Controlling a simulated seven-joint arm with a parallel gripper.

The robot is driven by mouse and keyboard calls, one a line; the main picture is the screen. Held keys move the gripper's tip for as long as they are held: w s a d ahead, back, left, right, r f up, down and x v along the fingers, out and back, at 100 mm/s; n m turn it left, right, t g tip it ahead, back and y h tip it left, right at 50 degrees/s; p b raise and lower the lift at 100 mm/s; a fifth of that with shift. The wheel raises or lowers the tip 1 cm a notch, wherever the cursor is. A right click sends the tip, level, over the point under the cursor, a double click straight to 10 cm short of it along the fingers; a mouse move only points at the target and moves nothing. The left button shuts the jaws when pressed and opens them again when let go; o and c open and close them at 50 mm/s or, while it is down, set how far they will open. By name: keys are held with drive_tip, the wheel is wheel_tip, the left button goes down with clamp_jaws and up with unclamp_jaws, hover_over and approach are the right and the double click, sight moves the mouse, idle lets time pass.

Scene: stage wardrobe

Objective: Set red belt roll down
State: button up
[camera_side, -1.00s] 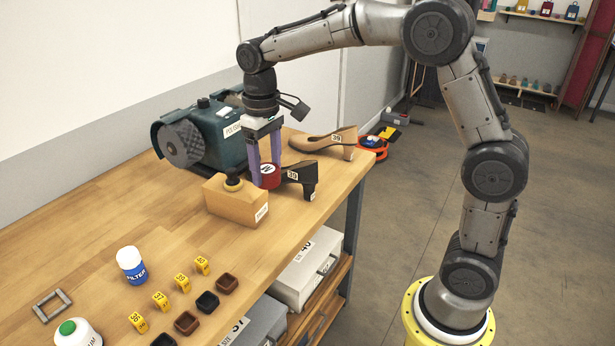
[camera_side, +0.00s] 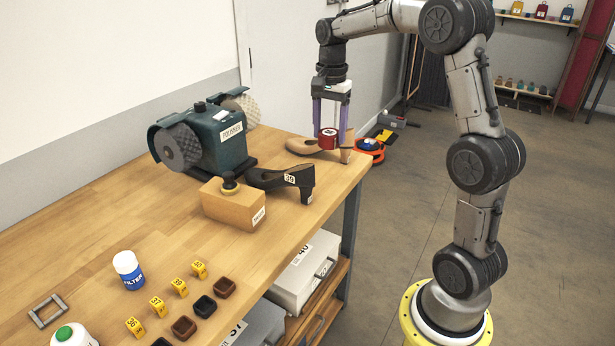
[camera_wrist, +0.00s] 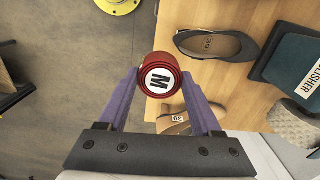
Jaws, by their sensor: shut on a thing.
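The red belt roll (camera_side: 327,140) has a white end label, which reads M in the wrist view (camera_wrist: 159,80). My gripper (camera_side: 329,135) has its two purple fingers shut on the roll's sides. In the side view the roll hangs in front of the tan shoe form (camera_side: 302,146) near the bench's far right end, hiding part of it. In the wrist view the fingers (camera_wrist: 160,85) hold the roll over the bench edge, with floor to its left. The gap between the roll and the wooden bench (camera_side: 110,235) cannot be told exactly.
A black shoe form (camera_side: 270,178) lies beside a wooden block (camera_side: 232,208) with a knob. The green polisher (camera_side: 215,140) stands behind them. An orange reel (camera_side: 369,150) is on the floor beyond the bench.

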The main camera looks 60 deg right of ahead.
sight(334, 146)
drive_tip(key=shift+s+d+f+m, duration=0.25)
drive_tip(key=shift+d+m, duration=0.15)
drive_tip(key=shift+s+d+f+m, duration=0.2)
drive_tip(key=shift+d+m, duration=0.2)
wheel_tip(334, 146, down, 4)
drive_tip(key=shift+f, duration=0.1)
drive_tip(key=shift+w, duration=0.1)
drive_tip(key=w+d+f, duration=0.2)
drive_tip(key=w, duration=0.1)
drive_tip(key=w+d+f, duration=0.2)
drive_tip(key=w+f, duration=0.1)
drive_tip(key=w, duration=0.1)
drive_tip(key=w+d+f, duration=0.2)
drive_tip(key=w+f, duration=0.1)
drive_tip(key=shift+w+d+f, duration=0.1)
drive_tip(key=shift+w, duration=0.3)
drive_tip(key=shift+w+d+f, duration=0.25)
drive_tip(key=shift+w+f, duration=0.2)
drive_tip(key=shift+f, duration=0.2)
drive_tip(key=shift+w+d+f, duration=0.15)
drive_tip(key=shift+f, duration=1.35)
drive_tip(key=shift+f, duration=0.2)
